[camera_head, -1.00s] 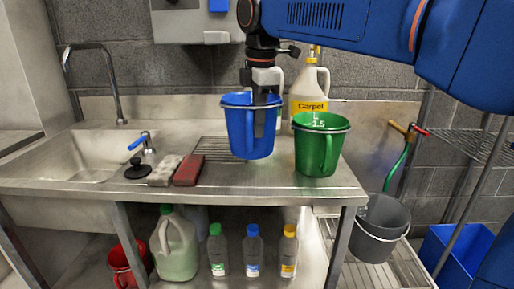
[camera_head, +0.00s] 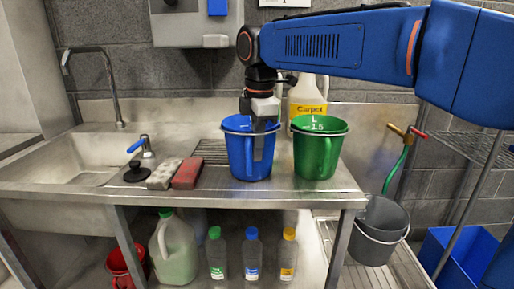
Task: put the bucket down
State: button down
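The blue bucket (camera_head: 236,158) stands upright, its base at the steel counter top (camera_head: 325,192) near the front edge. Its handle faces me. My gripper (camera_head: 256,145) points straight down at the bucket's near rim, and a grey finger shows against the front wall beside the handle. The other finger is mostly hidden, so I cannot see whether the jaws grip the bucket or are apart.
A green bucket (camera_head: 318,155) stands close on the right, with a carpet cleaner jug (camera_head: 308,98) behind. A red sponge block (camera_head: 187,173), a grey block (camera_head: 163,174) and the sink (camera_head: 85,160) are on the left. Bottles stand on the lower shelf.

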jog(key=shift+f, duration=0.2)
jog(key=c, duration=2)
grip_release()
notch_tip(320, 180, up, 13)
jog(key=s, duration=0.1)
jog(key=s+d+f+m+t, duration=0.1)
jog(key=s+d+f+m, duration=0.7)
jog(key=d+f, duration=0.3)
jog(key=s+d+f+m+t, duration=0.2)
jog(key=s+d+f+m, duration=0.5)
jog(key=d+f, duration=0.45)
jog(key=s+d+f+m, duration=0.5)
jog(key=s+f+m, duration=0.1)
jog(key=f, duration=0.4)
jog(key=shift+s+d+t, duration=0.3)
jog(key=shift+s+d, duration=0.05)
jog(key=shift+s, duration=0.5)
